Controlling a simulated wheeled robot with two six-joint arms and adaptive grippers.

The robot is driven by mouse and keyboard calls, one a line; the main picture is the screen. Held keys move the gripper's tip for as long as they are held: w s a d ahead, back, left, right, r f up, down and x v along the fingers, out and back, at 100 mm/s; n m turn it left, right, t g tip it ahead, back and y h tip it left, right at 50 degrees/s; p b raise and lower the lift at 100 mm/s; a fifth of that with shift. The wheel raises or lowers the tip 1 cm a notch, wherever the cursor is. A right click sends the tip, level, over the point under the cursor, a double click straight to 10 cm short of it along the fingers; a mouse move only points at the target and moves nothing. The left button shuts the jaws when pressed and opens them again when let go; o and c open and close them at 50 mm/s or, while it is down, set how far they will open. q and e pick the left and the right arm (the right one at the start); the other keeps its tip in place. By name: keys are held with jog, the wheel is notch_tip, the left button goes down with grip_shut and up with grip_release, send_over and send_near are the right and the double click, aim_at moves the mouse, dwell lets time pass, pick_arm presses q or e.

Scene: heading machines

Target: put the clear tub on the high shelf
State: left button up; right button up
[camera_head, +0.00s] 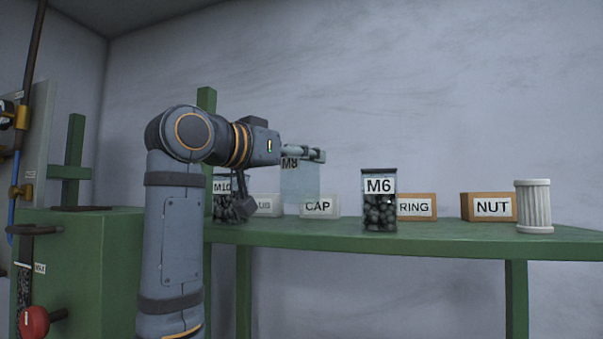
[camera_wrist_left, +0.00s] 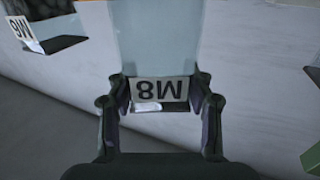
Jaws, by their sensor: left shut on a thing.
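The clear tub (camera_head: 300,185) is a pale, see-through container with an M8 label near its top; it looks empty. My left gripper (camera_head: 318,155) is shut on it at the labelled upper end. The tub hangs upright, and its lower edge shows above the line of the green shelf (camera_head: 440,238) in the head view. I cannot tell how far it is from the shelf in depth. In the left wrist view the tub (camera_wrist_left: 158,45) sits between the fingers of my gripper (camera_wrist_left: 160,108), with the label upside down. My right gripper is out of view.
On the shelf stand an M10 jar (camera_head: 222,187), partly behind my arm, a CAP box (camera_head: 320,206), an M6 jar (camera_head: 379,200), RING (camera_head: 416,206) and NUT (camera_head: 489,207) boxes and a white ribbed cylinder (camera_head: 534,206). A green machine (camera_head: 75,260) is at left.

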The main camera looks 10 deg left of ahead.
aim_at(302, 180)
pick_arm(q)
jog(key=shift+w+d+f, duration=0.1)
jog(key=shift+w+f, duration=0.1)
notch_tip(302, 180, down, 2)
jog(key=shift+w+d+f, duration=0.1)
jog(key=shift+d+f, duration=0.05)
jog(key=shift+f, duration=0.5)
jog(key=shift+w+f, duration=0.1)
jog(key=shift+f, duration=0.15)
jog(key=o, duration=1.5)
jog(key=shift+o, duration=0.2)
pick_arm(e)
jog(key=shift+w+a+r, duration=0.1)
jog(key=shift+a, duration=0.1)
